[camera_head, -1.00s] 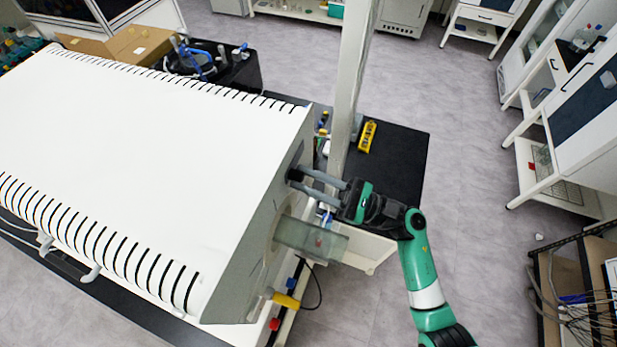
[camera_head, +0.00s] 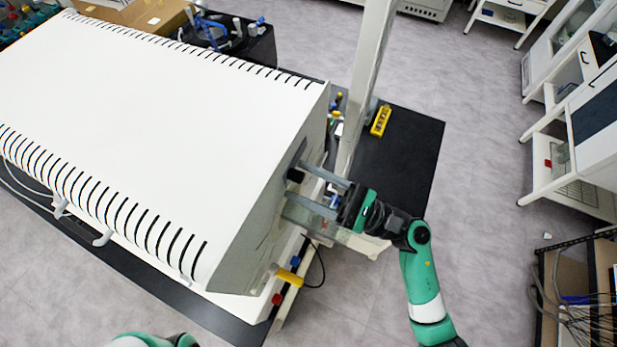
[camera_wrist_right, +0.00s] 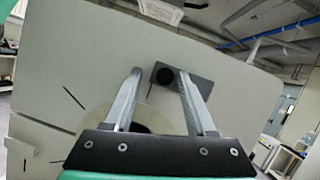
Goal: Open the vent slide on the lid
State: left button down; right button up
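The vent slide (camera_wrist_right: 199,84) is a dark grey plate with a round black knob (camera_wrist_right: 165,76) on the pale end face of the big white housing. In the head view the knob (camera_head: 295,175) shows as a dark spot at the right end of the housing. My right gripper (camera_head: 297,181) is at this face, its two grey fingers reaching toward the knob. In the right wrist view, its fingers (camera_wrist_right: 159,71) are apart, with the knob between their tips; I cannot tell whether they touch it. My left gripper is out of view; only a bit of my left arm shows.
The white housing (camera_head: 150,120) fills the left of the head view. A yellow item (camera_head: 381,120) lies on the black bench (camera_head: 415,150).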

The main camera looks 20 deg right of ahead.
jog(key=shift+d, duration=0.1)
dwell(0.3)
jog(key=shift+d+f, duration=0.15)
jog(key=b+v, duration=0.3)
jog(key=v, duration=0.7)
jog(key=shift+f+b, duration=0.1)
jog(key=shift+b, duration=0.25)
jog(key=shift+s+d, duration=0.35)
jog(key=shift+s, duration=0.15)
